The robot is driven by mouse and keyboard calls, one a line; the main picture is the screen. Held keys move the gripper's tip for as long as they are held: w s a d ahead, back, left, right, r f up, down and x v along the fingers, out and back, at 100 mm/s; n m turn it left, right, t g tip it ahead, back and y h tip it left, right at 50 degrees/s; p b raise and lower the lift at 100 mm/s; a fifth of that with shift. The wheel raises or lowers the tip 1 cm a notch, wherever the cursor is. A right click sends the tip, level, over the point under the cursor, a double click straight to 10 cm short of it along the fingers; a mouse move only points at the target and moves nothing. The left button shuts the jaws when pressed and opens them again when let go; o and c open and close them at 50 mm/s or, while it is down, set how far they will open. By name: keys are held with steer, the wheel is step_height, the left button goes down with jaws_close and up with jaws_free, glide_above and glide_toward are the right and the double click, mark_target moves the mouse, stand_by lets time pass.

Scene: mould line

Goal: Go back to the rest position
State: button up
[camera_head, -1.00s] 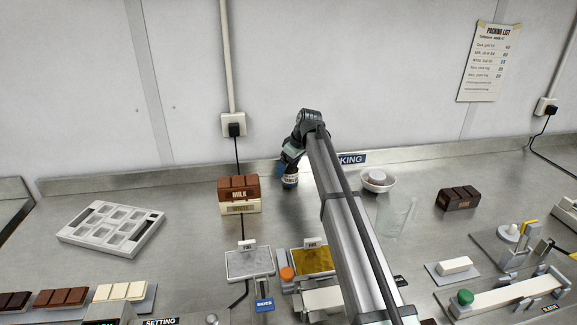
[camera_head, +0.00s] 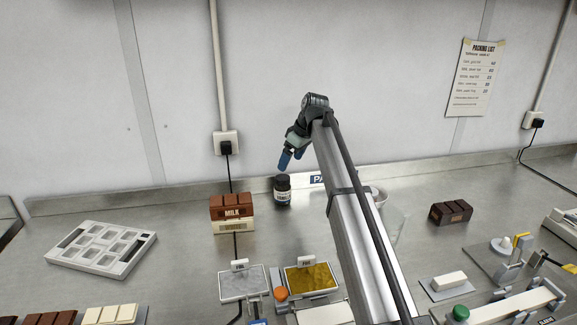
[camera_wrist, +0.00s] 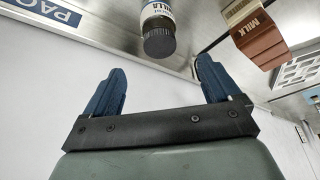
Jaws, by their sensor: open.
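My gripper (camera_head: 287,159) is in the air above the back of the steel bench, near the back wall. In the wrist view my gripper (camera_wrist: 156,95) shows its two blue fingers wide apart with nothing between them. A dark jar (camera_head: 282,190) with a pale label stands upright on the bench just below the fingers. The jar also shows in the wrist view (camera_wrist: 158,35), beyond the fingertips and apart from them.
A milk chocolate block (camera_head: 231,207) on a pale base stands left of the jar. A white mould tray (camera_head: 102,249) lies at left. Behind my arm are a white bowl (camera_head: 379,196) and a clear glass (camera_head: 396,226). A dark chocolate block (camera_head: 451,212) sits at right.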

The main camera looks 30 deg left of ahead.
steer(key=shift+d+r, duration=0.1)
steer(key=shift+r, duration=0.15)
stand_by(0.4)
